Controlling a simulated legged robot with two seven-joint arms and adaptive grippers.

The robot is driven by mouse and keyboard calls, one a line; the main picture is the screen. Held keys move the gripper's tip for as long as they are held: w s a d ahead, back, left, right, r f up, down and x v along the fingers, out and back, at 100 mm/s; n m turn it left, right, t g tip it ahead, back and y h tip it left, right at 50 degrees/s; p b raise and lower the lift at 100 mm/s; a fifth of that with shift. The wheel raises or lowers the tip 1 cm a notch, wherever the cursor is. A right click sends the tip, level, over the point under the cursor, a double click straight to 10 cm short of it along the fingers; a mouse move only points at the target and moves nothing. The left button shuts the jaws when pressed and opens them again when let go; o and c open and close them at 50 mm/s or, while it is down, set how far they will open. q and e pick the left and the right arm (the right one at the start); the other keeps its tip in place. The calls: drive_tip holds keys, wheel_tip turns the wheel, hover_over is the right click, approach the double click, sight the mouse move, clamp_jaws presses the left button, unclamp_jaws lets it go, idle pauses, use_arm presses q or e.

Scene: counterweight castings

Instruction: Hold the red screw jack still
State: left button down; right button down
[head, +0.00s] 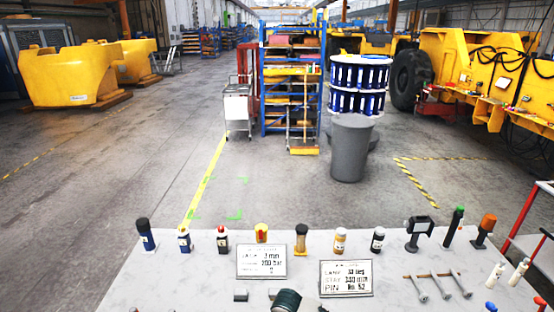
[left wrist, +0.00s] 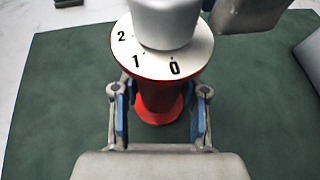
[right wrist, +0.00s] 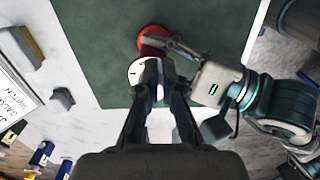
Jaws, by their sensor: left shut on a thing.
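The red screw jack (left wrist: 157,100) stands on a dark green mat (left wrist: 60,90) in the left wrist view. It carries a white dial marked 0, 1 and 2 (left wrist: 140,62) and a pale grey knob (left wrist: 165,22). My left gripper (left wrist: 160,112) is shut on the red body, one blue pad on each side. In the right wrist view the red jack (right wrist: 152,36) shows beyond my right gripper (right wrist: 159,72), whose fingertips overlap the white dial (right wrist: 136,72). I cannot tell whether they touch the knob. Neither gripper shows in the head view.
In the head view several small bottles and tools line the far edge of the grey table (head: 205,262). Two sign plates (head: 262,262) (head: 345,279) stand in front of them. Several bolts (head: 438,283) lie at the right. Beyond are a grey bin (head: 351,150) and open floor.

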use_arm(q)
drive_tip(key=shift+d, duration=0.1)
use_arm(e)
drive_tip(key=shift+s, duration=0.2)
wheel_tip(320, 180, up, 6)
drive_tip(key=shift+d, duration=0.25)
idle(0.4)
wheel_tip(320, 180, down, 6)
drive_tip(key=w, duration=0.3)
drive_tip(key=shift+a, duration=0.25)
idle(0.4)
drive_tip(key=shift+s+a, duration=0.1)
drive_tip(key=shift+s, duration=0.05)
idle(0.5)
drive_tip(key=shift+s, duration=0.25)
